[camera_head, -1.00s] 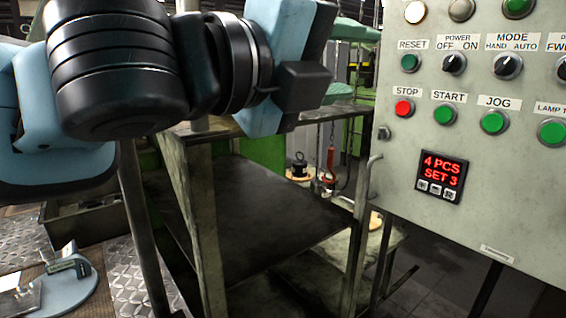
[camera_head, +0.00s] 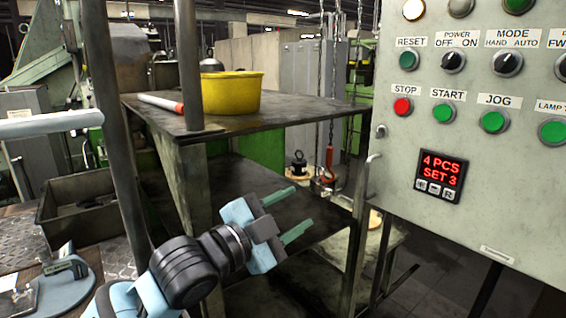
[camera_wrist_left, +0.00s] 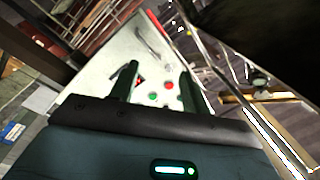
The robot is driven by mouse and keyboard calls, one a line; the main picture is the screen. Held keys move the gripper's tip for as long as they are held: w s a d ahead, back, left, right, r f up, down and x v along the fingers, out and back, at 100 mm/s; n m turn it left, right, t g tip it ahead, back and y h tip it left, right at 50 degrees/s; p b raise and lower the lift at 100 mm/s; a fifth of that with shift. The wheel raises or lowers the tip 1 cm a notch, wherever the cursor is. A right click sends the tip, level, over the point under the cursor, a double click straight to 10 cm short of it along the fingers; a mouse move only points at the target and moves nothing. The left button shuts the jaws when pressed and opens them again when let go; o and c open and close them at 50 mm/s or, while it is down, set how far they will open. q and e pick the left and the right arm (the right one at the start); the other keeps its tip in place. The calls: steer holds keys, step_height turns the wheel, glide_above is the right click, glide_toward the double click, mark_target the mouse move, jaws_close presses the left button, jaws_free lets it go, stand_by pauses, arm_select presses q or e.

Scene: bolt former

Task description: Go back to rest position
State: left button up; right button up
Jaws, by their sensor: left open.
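My left gripper (camera_head: 290,214) is low in the middle of the head view, in front of the dark shelf stand. Its two greenish fingers are apart, with nothing between them, and point to the right. In the left wrist view the fingers (camera_wrist_left: 157,85) are also apart and empty, and the control panel (camera_wrist_left: 150,50) shows beyond them. My right gripper is not in either view.
The control panel (camera_head: 480,230) with buttons fills the right side. The stand's upper shelf (camera_head: 285,118) holds a yellow bowl (camera_head: 232,93) and a white stick with a red end (camera_head: 160,103). A metal post (camera_head: 115,150) stands left of my arm. A grey bin (camera_head: 75,222) sits at left.

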arm_select(q)
steer(key=s+a+f+n+y, duration=0.2)
steer(key=a+f+n, duration=0.2)
steer(key=f, duration=0.6)
steer(key=s+a+f+n+t+y, duration=0.1)
steer(key=s+a+f+n+y, duration=0.2)
steer(key=f, duration=0.8)
steer(key=a+f+n+y, duration=0.2)
steer(key=a+f+n, duration=0.25)
steer(key=f, duration=0.55)
steer(key=s+a+f+n+g+y, duration=0.2)
steer(key=s+a+f, duration=0.3)
steer(key=s+f, duration=0.5)
steer(key=s+a+f+n+g+y, duration=0.2)
steer(key=s+a+f+n+y, duration=0.1)
steer(key=s+f, duration=0.7)
steer(key=s+a+n, duration=0.1)
steer(key=s+a, duration=0.1)
steer(key=s, duration=0.1)
steer(key=shift+s+a, duration=0.2)
steer(key=shift+s, duration=0.05)
steer(key=shift+f, duration=0.1)
